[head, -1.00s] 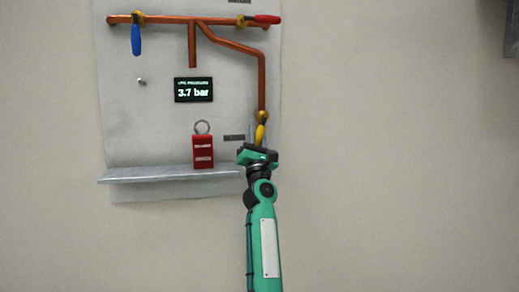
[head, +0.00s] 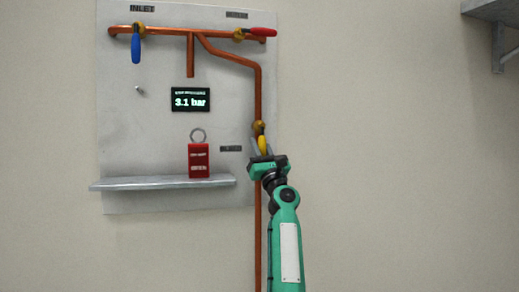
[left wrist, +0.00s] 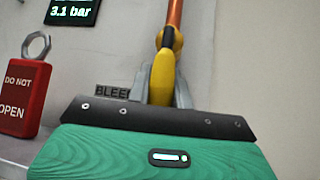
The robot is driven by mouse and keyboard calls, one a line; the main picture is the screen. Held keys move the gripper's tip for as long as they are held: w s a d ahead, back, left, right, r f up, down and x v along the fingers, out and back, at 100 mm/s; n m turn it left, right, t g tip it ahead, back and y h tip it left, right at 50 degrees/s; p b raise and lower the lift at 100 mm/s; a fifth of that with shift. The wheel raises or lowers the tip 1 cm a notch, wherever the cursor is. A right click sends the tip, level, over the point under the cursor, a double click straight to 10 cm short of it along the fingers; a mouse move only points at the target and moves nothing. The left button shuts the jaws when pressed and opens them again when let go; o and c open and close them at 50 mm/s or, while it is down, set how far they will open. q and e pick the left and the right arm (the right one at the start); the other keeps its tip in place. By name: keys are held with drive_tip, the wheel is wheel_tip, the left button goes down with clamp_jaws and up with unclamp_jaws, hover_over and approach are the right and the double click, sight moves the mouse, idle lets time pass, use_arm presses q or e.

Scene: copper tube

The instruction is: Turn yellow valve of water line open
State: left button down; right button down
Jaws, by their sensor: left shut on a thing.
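The yellow valve handle (head: 262,145) hangs from a brass valve body (head: 258,127) on the right-hand copper pipe. It points down, tilted slightly to the right in the head view. In the left wrist view the yellow handle (left wrist: 162,78) stands between the two grey fingers of my left gripper (left wrist: 160,88). My left gripper (head: 262,150) is shut on the handle, and its green body sits just below. A label reading "BLEE..." (left wrist: 112,91) is partly hidden behind a finger. My right gripper is not in view.
A blue handle (head: 136,49) hangs down at upper left and a red handle (head: 262,32) lies along the top pipe. A display (head: 190,99) reads 3.1 bar. A red padlock-like tag (head: 198,160) stands on the grey shelf (head: 160,184).

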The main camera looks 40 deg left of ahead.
use_arm(q)
drive_tip(key=shift+s+r, duration=0.1)
drive_tip(key=shift+r, duration=0.25)
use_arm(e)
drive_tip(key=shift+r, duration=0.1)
use_arm(q)
drive_tip(key=c, duration=1.3)
unclamp_jaws()
drive_tip(key=shift+c, duration=0.2)
drive_tip(key=shift+o, duration=0.4)
drive_tip(key=shift+w+f, duration=0.2)
drive_tip(key=shift+f, duration=0.05)
drive_tip(key=shift+f, duration=0.1)
drive_tip(key=shift+s+d+f, duration=0.15)
drive_tip(key=shift+d+f, duration=0.05)
drive_tip(key=shift+f, duration=0.05)
drive_tip(key=b+v, duration=0.4)
drive_tip(key=v, duration=0.9)
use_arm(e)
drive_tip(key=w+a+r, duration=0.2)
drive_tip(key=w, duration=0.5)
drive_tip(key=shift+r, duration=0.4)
